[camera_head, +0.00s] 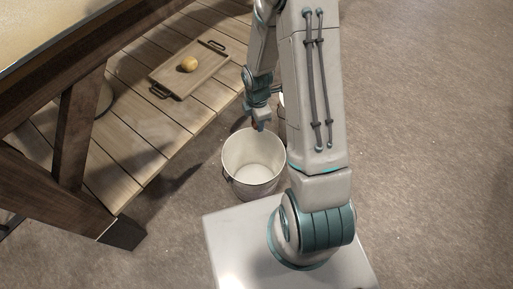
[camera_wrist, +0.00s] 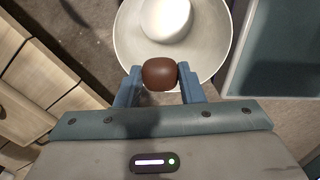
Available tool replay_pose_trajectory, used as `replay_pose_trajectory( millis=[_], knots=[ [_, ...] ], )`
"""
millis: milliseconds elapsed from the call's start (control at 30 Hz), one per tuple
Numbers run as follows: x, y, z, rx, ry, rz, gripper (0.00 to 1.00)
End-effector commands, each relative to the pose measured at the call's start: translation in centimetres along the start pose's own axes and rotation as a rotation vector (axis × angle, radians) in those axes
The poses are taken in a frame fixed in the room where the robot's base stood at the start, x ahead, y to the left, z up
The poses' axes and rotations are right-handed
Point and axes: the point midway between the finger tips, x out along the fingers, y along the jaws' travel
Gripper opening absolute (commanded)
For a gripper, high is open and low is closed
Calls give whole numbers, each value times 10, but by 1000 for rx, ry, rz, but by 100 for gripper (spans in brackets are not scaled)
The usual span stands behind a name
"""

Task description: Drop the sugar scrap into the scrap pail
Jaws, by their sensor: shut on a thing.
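My gripper (camera_wrist: 160,72) is shut on a brown, rounded lump (camera_wrist: 159,75), which I take to be the sugar scrap. The lump sits between the two blue fingertips. In the head view my gripper (camera_head: 259,124) points down at the far rim of a white pail (camera_head: 231,176), and only a small reddish-brown bit shows at its tips. In the wrist view the open pail (camera_wrist: 127,35) lies beyond and below the lump, with a paler round patch at its bottom. The lump is apart from the pail's floor. Its exact height over the rim is hard to tell.
Another light container (camera_head: 282,100) stands behind the pail, mostly hidden by my arm. A slatted wooden shelf (camera_head: 135,130) on the left bears a wooden tray (camera_head: 176,83) with a round yellowish thing (camera_head: 189,64). The floor (camera_head: 430,150) on the right is clear.

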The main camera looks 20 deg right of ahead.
Motion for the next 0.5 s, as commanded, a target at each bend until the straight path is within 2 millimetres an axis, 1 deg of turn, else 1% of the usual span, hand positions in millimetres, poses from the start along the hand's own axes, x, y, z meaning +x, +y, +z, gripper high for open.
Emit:
replay_pose_trajectory(
  millis=[33,100,200,333,500],
  knots=[
    [30,-4,-2,-74,1,-3,13],
    [48,-7,-4,-181,0,-2,13],
    [69,-11,-6,-308,0,-2,13],
    [85,-14,-9,-419,0,0,13],
    [92,-16,-10,-474,-1,1,13]
  ],
)
